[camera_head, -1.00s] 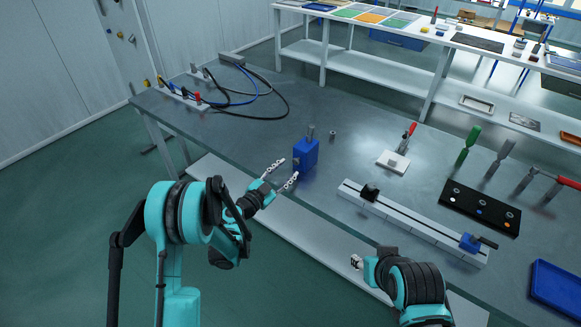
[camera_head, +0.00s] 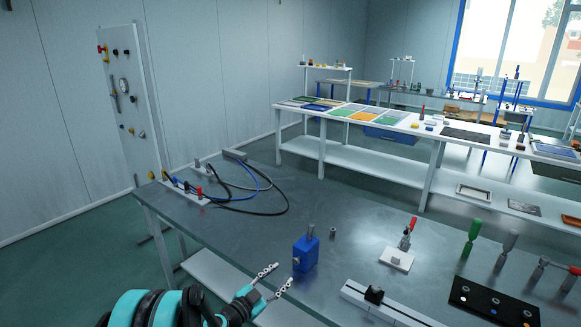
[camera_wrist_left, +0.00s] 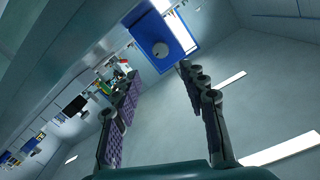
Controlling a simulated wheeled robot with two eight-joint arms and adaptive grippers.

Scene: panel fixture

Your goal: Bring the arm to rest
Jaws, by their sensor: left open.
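My left gripper (camera_head: 277,279) is at the lower middle of the head view, at the near edge of the grey table (camera_head: 235,225). Its two fingers are spread, with nothing between them. The blue block (camera_head: 306,255) with a grey post on top stands on the table just beyond and to the right of the fingertips. In the left wrist view the open fingers (camera_wrist_left: 155,85) reach up toward the blue block (camera_wrist_left: 163,48), which shows a round grey knob; they look apart from it. My right gripper is not in the head view.
Cables (camera_head: 262,203) run across the table's far left. A small grey cylinder (camera_head: 332,232), a clamp on a white base (camera_head: 397,259), a white rail (camera_head: 380,308) and a black panel (camera_head: 492,303) stand to the right. A gauge panel (camera_head: 130,110) stands at the left.

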